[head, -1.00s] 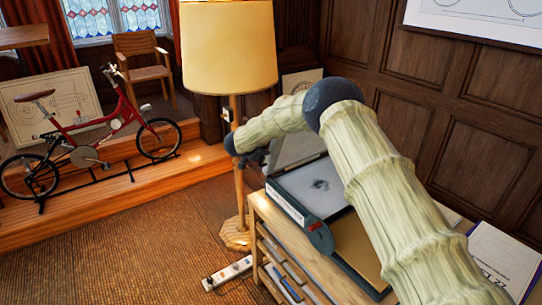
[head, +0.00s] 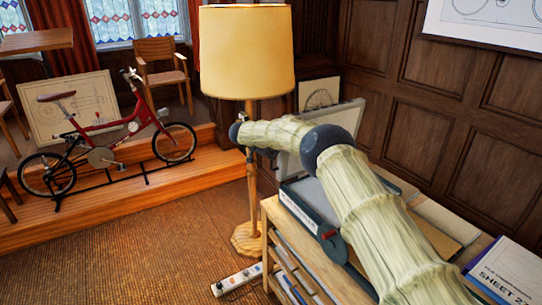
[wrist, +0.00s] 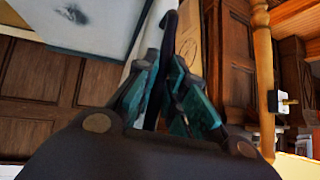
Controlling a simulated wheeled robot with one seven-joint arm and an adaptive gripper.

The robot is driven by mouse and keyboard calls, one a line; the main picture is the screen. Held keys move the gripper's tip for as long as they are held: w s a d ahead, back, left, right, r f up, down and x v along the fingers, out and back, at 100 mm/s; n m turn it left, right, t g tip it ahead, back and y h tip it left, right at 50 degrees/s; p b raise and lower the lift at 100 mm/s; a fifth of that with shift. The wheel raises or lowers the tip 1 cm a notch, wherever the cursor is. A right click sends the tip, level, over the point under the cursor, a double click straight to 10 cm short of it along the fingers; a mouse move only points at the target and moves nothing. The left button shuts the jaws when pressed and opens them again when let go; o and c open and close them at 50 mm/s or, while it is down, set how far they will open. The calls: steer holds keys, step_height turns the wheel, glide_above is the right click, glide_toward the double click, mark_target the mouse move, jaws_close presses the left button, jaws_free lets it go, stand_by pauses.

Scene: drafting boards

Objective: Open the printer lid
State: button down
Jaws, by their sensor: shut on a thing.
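The printer (head: 304,207) is a dark teal box with a pale top on the wooden cabinet. Its pale grey lid (head: 344,117) stands raised at a steep tilt behind the body, partly hidden by my arm. In the wrist view, my gripper (wrist: 167,68) has its teal fingers shut on a dark bar at the lid's pale edge (wrist: 147,45). A pale panel with a dark smudge (wrist: 75,14) shows at the top left there. In the head view, my arm hides most of the gripper.
A floor lamp (head: 246,55) stands close to the left of my wrist. A wooden cabinet (head: 270,212) carries the printer, with papers (head: 507,268) to the right. A power strip (head: 237,280) lies on the carpet. A red bicycle (head: 105,128) stands on a platform.

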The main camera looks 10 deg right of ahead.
steer(key=shift+d, duration=0.1)
stand_by(0.3)
steer(key=c, duration=1.5)
jaws_free()
steer(key=v, duration=1.2)
